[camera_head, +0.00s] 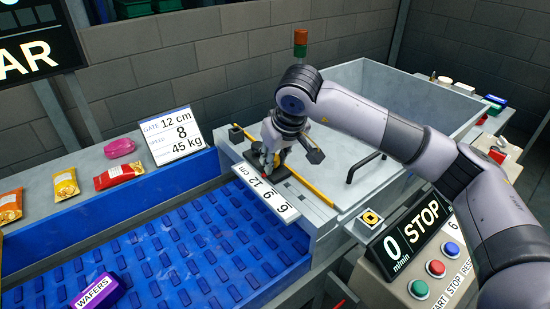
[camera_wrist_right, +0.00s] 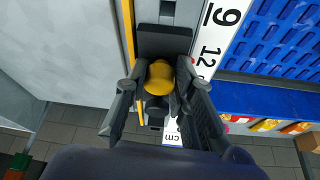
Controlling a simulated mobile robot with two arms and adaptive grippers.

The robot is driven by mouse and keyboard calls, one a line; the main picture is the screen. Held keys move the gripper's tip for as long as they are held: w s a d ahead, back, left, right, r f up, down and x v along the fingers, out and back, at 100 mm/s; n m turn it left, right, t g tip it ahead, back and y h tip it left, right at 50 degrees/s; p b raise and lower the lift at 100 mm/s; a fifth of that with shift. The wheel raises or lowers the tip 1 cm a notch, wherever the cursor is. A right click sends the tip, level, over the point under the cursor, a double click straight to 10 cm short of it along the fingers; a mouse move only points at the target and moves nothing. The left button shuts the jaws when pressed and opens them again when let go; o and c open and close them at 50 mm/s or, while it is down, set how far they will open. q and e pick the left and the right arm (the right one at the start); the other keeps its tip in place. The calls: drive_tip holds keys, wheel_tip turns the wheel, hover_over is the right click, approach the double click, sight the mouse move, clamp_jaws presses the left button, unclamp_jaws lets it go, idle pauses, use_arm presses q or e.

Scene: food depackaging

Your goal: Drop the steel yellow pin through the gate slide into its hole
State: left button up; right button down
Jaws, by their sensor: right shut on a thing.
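My right gripper (camera_head: 272,158) is over the dark gate slide block (camera_head: 282,173) beside the white scale marked 6, 9, 12 (camera_head: 264,192). In the right wrist view the gripper (camera_wrist_right: 158,88) is shut around the yellow round head of the pin (camera_wrist_right: 160,72). The dark slide block (camera_wrist_right: 164,40) shows just beyond the head, next to the scale (camera_wrist_right: 222,34). The pin's shank and the hole are hidden below the head and fingers, so I cannot tell whether the pin is in the hole. My left gripper is not in view.
A blue conveyor belt (camera_head: 180,265) runs at lower left. A sign with gate 12 cm (camera_head: 172,135) and several packets stand on the ledge behind it. A large grey bin (camera_head: 365,80) lies behind my right arm. A control box with STOP display (camera_head: 420,230) is at right.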

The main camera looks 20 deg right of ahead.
drive_tip(key=c, duration=1.3)
unclamp_jaws()
drive_tip(key=shift+f, duration=0.2)
drive_tip(key=shift+r, duration=0.1)
drive_tip(key=shift+s+r, duration=0.1)
drive_tip(key=shift+r, duration=0.15)
drive_tip(key=v, duration=1.1)
drive_tip(key=shift+r, duration=0.2)
drive_tip(key=shift+c, duration=0.5)
